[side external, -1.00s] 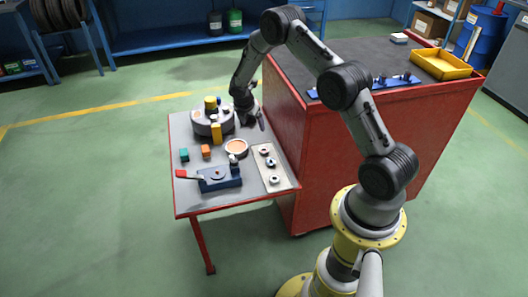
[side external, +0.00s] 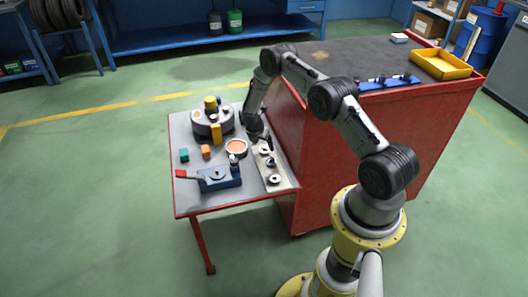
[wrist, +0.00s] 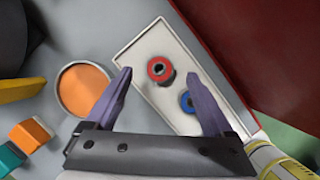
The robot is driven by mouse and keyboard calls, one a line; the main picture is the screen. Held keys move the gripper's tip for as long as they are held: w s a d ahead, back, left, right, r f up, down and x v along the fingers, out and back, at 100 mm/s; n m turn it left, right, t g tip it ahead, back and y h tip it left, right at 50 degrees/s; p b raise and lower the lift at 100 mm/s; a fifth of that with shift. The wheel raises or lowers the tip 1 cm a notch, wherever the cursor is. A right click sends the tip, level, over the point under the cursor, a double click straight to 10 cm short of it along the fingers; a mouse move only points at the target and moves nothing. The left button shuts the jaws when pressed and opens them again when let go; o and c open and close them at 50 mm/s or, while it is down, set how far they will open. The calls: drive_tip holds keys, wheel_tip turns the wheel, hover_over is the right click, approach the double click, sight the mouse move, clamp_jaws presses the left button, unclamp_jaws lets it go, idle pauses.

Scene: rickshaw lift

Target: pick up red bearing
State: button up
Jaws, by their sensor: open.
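The red bearing (wrist: 160,69), a red ring with a dark centre, sits on a pale rectangular tray (wrist: 150,38) in the wrist view. My gripper (wrist: 158,76) is open and empty, with its purple fingers on either side of the bearing in the picture. Its height above the tray cannot be told. A blue bearing (wrist: 187,101) sits beside the red one, near the right finger. In the side external view my gripper (side external: 260,137) hangs over the far end of the tray (side external: 263,178), partly hiding it.
A round dish with an orange inside (wrist: 84,90) lies left of the tray. An orange block (wrist: 30,134) and a teal block (wrist: 10,158) are farther left. A blue fixture with a red handle (side external: 220,180) stands at the table's front. The red cabinet (side external: 350,160) rises close on the right.

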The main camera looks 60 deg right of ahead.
sight(264, 151)
drive_tip(key=shift+x, duration=1.6)
drive_tip(key=shift+a, duration=0.1)
clamp_jaws()
